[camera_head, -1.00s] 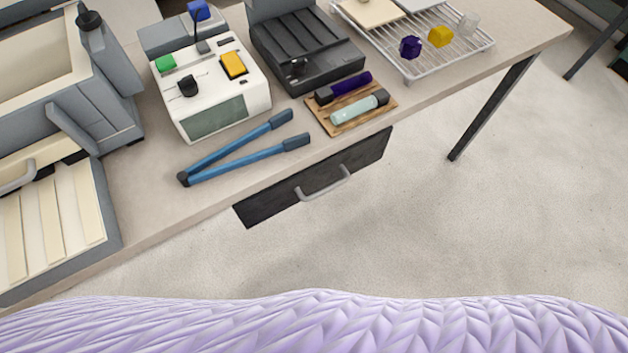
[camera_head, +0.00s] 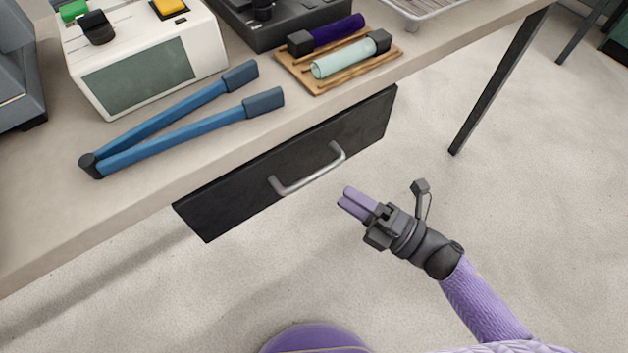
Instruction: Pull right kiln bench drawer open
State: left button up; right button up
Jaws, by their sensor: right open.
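The black drawer front (camera_head: 235,193) sits under the front edge of the bench (camera_head: 60,225). It looks flush below the bench top. A grey bar handle (camera_head: 308,172) is fixed across its middle. My right gripper (camera_head: 345,198) is in front of the drawer, just right of and below the handle in the picture. It is apart from the handle, and its purple fingers point toward the left. It is open, and nothing shows between the fingers. My left gripper is not in view.
Blue long-handled tongs (camera_head: 170,128) lie near the bench edge. Beside them are a white control box (camera_head: 150,60), a wooden tray (camera_head: 322,82) with two glass rods, and a black device (camera_head: 270,35). A dark table leg (camera_head: 495,85) stands at right. Floor before the drawer is clear.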

aim_at(314, 174)
jog(key=x, duration=0.7)
jog(key=shift+w+a+r+b, duration=0.1)
jog(key=shift+w+a+b, duration=0.1)
jog(key=shift+a+b, duration=0.15)
jog(key=shift+d, duration=0.1)
jog(key=shift+c, duration=0.2)
grip_shut()
dwell(0.5)
